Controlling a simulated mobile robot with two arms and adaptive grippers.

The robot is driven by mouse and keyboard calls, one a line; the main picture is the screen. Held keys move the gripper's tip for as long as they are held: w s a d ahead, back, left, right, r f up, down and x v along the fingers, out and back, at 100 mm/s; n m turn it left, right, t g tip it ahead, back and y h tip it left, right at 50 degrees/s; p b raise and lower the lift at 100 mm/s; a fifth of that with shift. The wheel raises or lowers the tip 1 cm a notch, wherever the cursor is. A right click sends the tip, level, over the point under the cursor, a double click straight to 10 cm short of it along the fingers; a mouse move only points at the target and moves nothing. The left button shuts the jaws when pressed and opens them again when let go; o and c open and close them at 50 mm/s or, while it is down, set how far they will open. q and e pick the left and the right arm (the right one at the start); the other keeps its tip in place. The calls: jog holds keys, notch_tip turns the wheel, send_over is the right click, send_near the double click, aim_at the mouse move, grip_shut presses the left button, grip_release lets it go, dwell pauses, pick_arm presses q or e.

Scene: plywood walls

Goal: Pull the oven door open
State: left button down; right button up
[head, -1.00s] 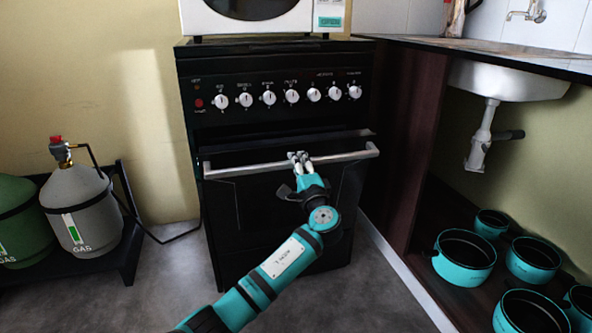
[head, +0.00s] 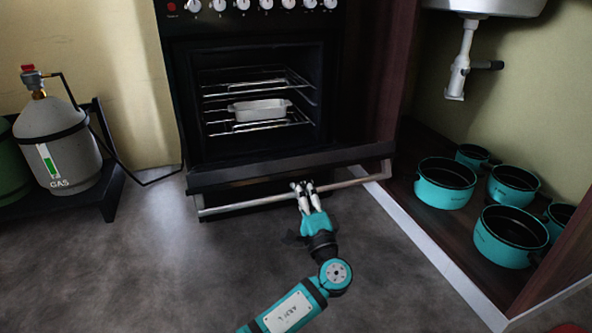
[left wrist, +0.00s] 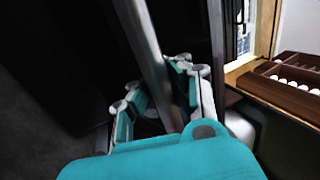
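The black oven (head: 182,95) stands against the wall with its door (head: 250,172) swung far down, so the inside shows. The metal handle bar (head: 245,204) runs along the door's outer edge, low over the floor. My left gripper (head: 303,186) is at the handle, right of its middle. In the left wrist view the handle bar (left wrist: 148,50) passes between the fingers of my left gripper (left wrist: 158,82), which are closed around it. My right gripper is not in view.
Inside the oven a light dish (head: 259,110) sits on a wire rack. Gas cylinders (head: 65,150) stand at left. Several teal pots (head: 510,237) sit on the low shelf under the sink at right. The grey floor (head: 180,270) before the oven is clear.

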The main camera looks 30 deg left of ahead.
pick_arm(q)
notch_tip(320, 180, down, 8)
jog(key=s+d+t+y+b, duration=0.1)
jog(key=d+b, duration=0.1)
jog(key=b, duration=0.2)
jog(key=shift+s+d, duration=0.3)
jog(key=shift+s, duration=0.05)
jog(key=shift+f, duration=0.15)
jog(key=c, duration=2)
grip_release()
jog(key=o, duration=0.8)
jog(key=shift+s+d, duration=0.1)
jog(key=shift+o, duration=0.2)
jog(key=shift+r, duration=0.2)
